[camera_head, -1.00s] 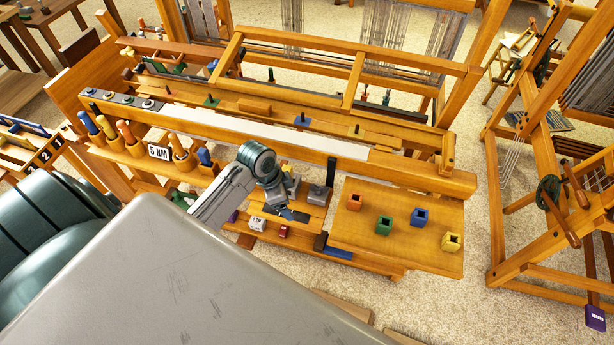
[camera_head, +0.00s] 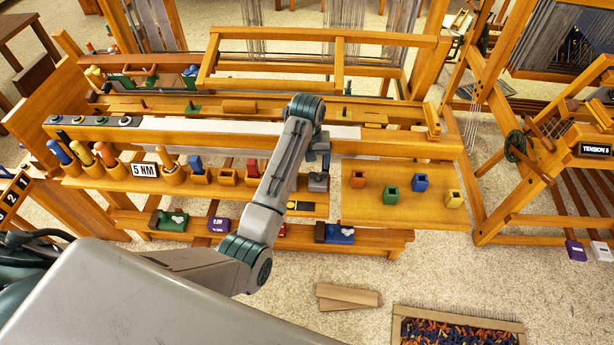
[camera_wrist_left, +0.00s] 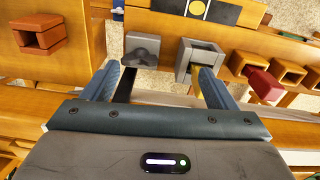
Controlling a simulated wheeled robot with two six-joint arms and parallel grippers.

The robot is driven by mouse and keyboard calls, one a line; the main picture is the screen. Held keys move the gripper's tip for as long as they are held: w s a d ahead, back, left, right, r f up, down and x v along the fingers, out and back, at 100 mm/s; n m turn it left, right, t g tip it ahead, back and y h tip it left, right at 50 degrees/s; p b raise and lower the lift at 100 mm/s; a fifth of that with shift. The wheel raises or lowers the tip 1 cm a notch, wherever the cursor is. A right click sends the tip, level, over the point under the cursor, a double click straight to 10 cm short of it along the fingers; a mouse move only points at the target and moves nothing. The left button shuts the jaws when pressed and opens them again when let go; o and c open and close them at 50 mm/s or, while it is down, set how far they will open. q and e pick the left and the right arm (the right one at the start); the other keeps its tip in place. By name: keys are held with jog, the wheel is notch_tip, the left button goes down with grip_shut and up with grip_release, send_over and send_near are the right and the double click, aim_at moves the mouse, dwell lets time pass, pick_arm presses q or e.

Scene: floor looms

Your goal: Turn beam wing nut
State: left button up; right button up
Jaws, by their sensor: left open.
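The long wooden beam (camera_head: 220,131) runs across the loom front, with a pale strip along its top. Several small round fittings (camera_head: 101,120) sit on its left end; I cannot tell whether one is the wing nut. My left gripper (camera_head: 319,146) is over the beam's right half, partly hidden by its own wrist. In the left wrist view it (camera_wrist_left: 157,70) is open, with nothing held between its two blue-grey fingers. A grey block with a dark raised shape (camera_wrist_left: 143,48) and a hollow grey block (camera_wrist_left: 200,55) lie beyond the fingertips. My right gripper is out of view.
Below the beam, a shelf holds wooden-handled tools (camera_head: 105,155), a "5 NM" sign (camera_head: 144,170) and several sockets. A wooden board (camera_head: 400,205) at the right carries coloured square cups (camera_head: 390,194). A dark post (camera_wrist_left: 124,85) stands close by the left finger in the wrist view.

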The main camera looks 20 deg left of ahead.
aim_at(319, 173)
pick_arm(q)
jog(key=w+d+r, duration=0.2)
jog(key=w+r, duration=0.1)
jog(key=w, duration=0.1)
jog(key=shift+n, duration=0.3)
notch_tip(319, 173, down, 10)
jog(key=shift+s+r+p, duration=0.1)
jog(key=shift+r+p, duration=0.15)
jog(key=shift+p, duration=0.75)
jog(key=shift+f, duration=0.45)
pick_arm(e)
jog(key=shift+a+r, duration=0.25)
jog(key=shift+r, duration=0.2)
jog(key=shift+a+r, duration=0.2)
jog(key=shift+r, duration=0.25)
